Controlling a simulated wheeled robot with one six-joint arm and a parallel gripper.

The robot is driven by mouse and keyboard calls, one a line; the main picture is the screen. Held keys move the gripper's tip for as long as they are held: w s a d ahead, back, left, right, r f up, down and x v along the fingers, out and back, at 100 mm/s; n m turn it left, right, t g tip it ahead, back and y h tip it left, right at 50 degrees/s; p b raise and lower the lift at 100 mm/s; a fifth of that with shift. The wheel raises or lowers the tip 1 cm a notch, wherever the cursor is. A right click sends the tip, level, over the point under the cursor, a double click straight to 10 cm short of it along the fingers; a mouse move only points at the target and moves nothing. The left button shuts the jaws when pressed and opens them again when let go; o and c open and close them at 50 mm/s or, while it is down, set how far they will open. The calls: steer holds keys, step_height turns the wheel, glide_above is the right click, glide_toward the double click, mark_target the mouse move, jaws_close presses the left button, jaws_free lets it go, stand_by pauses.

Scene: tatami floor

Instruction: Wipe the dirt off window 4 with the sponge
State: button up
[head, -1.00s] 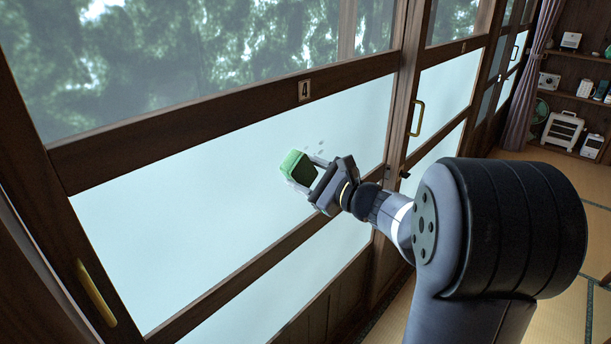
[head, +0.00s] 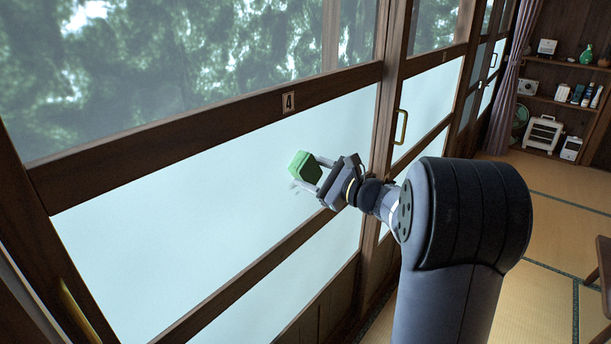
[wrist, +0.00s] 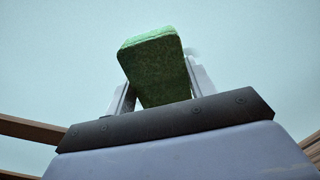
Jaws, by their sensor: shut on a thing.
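Window 4 has a frosted lower pane (head: 170,230) under a dark wood rail with a number plate "4" (head: 289,102). My gripper (head: 308,172) is shut on a green sponge (head: 304,167) in front of the pane, below and slightly right of the plate. In the wrist view the sponge (wrist: 155,65) stands out between the fingers of my gripper (wrist: 157,92), tilted. I cannot tell whether it touches the glass. A faint grey smudge (wrist: 193,52) shows right of the sponge in the wrist view. Glass behind the sponge is hidden.
A wood rail (head: 250,262) runs below the pane. To the right are a door post, another frosted panel with a brass handle (head: 401,127), a curtain (head: 512,75) and shelves (head: 565,103). A wooden piece of furniture (head: 603,262) edges in at right. Tatami there is open.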

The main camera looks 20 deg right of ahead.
steer(key=shift+w+d, duration=1.15)
steer(key=shift+d, duration=0.25)
steer(key=v, duration=0.6)
steer(key=v, duration=0.3)
steer(key=shift+a, duration=0.1)
stand_by(0.4)
